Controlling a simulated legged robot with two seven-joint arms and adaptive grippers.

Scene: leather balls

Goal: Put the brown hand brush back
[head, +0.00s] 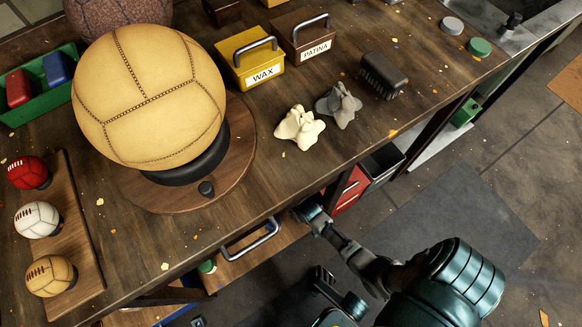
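A dark brown, nearly black hand brush (384,75) lies on the wooden workbench (255,190), right of the grey crumpled cloth, with its bristles facing the front. My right gripper (314,246) is at the lower middle, in front of and below the bench's front edge, well apart from the brush. Its two fingers look spread with nothing between them. My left gripper is not in view.
A large tan ball (150,95) stands on a round wooden base. A yellow WAX box (250,60), a PATINA box (303,38), cream cloth (299,127) and grey cloth (339,104) sit nearby. Small balls line a board (80,220) at left. A blue-grey handle (250,241) shows below the edge.

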